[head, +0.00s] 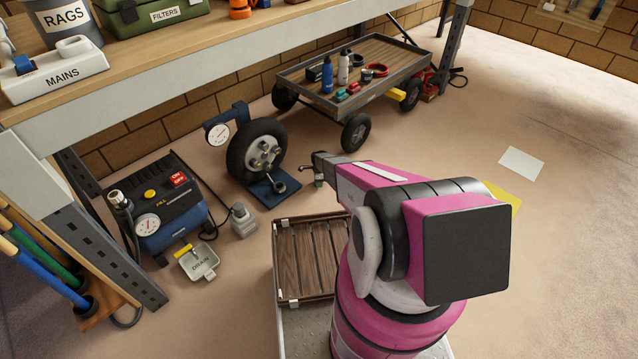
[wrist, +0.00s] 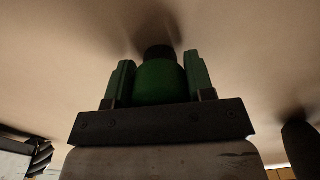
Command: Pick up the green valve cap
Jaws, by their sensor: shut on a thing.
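A green rounded thing with a dark end, which looks like the green valve cap (wrist: 160,84), sits between the two green-padded fingers of my gripper (wrist: 160,72) in the wrist view. The fingers are shut on its sides. In the head view my gripper (head: 318,180) is small and far off, at the end of my pink arm, just right of the wheel on its blue stand. The cap is too small to make out clearly there. The pale floor shows behind the cap in the wrist view; I cannot tell the gap between them.
A wheel (head: 257,152) on a blue stand is left of my gripper. A cart (head: 402,62) with bottles and small parts stands behind. A compressor (head: 167,208) and a drain tray (head: 199,262) are at left. A slatted wooden crate (head: 310,262) is in front. Floor at right is mostly clear.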

